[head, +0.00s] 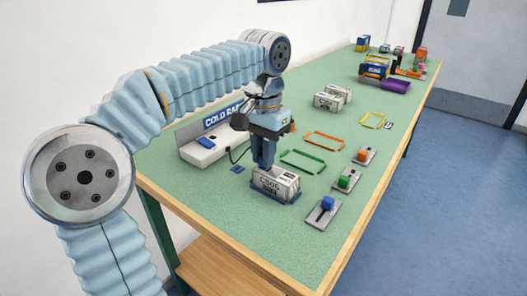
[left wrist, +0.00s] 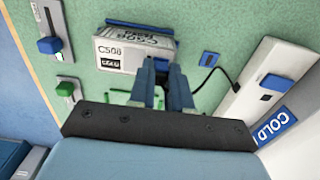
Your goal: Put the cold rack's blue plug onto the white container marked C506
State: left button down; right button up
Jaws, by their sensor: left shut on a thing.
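The white container (head: 275,183) stands inside a blue outline (head: 290,199) on the green table; its mark looks like C506. It also shows in the left wrist view (left wrist: 128,51). My left gripper (head: 264,162) points down at the container's top, with its fingers shut. A blue plug (left wrist: 183,96) appears to be between the fingers, mostly hidden by them. A black cable (left wrist: 206,82) runs from the white cold rack (head: 196,152) to the gripper. Whether the plug touches the container cannot be told. My right gripper is not in view.
Sliders with blue (head: 327,203), green (head: 345,181) and orange (head: 364,155) knobs line the right edge. Empty green (head: 303,161) and orange (head: 323,141) outlines lie behind the container. Other white containers (head: 328,102) stand further back. The table's near end is clear.

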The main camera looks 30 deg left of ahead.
pick_arm(q)
jog(key=shift+f, duration=0.15)
dwell(0.3)
jog(key=c, duration=1)
grip_release()
jog(key=shift+o, duration=0.5)
jog(key=o, duration=0.4)
